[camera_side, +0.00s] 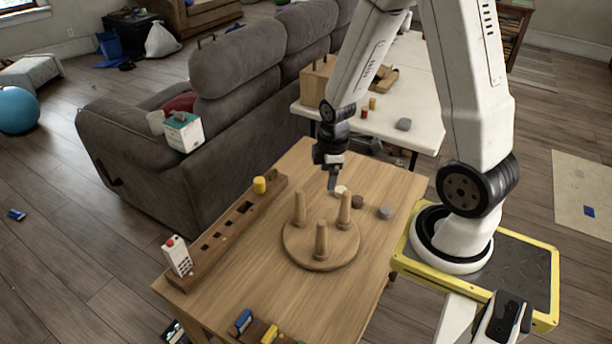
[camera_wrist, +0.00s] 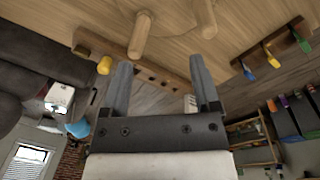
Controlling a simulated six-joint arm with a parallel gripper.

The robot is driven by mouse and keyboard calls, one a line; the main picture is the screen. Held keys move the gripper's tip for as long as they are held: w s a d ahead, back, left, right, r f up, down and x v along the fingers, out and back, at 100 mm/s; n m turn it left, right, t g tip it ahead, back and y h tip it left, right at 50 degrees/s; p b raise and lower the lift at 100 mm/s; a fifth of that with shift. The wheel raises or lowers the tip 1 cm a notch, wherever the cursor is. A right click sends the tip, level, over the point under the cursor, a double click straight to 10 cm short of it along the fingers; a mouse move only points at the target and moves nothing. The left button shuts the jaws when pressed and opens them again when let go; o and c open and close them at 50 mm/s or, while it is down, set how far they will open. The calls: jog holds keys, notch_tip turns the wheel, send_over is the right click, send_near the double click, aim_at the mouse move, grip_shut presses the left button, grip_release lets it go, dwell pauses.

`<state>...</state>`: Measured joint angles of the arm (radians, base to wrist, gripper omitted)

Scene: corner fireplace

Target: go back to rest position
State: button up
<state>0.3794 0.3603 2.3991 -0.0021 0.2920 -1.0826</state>
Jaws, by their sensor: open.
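My gripper (camera_side: 332,184) hangs above the back part of the wooden table (camera_side: 305,172), behind the round peg base. In the wrist view my gripper (camera_wrist: 162,80) shows two grey fingers apart with nothing between them. The round wooden base (camera_side: 318,258) carries three upright pegs, and two of the pegs (camera_wrist: 141,34) also show in the wrist view. A pale piece (camera_side: 341,190), a brown piece (camera_side: 357,202) and a grey piece (camera_side: 385,212) lie on the table close to my gripper.
A long wooden block with holes (camera_side: 222,240) lies along the table's left side, with a yellow cylinder (camera_side: 259,185) at its far end and a white remote-like box (camera_side: 177,256) at its near end. A grey sofa (camera_side: 235,80) stands behind. A white table (camera_side: 425,120) stands at the back.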

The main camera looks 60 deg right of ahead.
jog(key=a+r+m+t, duration=0.1)
jog(key=a+r+m, duration=0.6)
jog(key=a, duration=0.4)
jog(key=shift+s+a+m+t, duration=0.25)
jog(key=shift+s+m+t, duration=0.05)
jog(key=shift+m, duration=0.2)
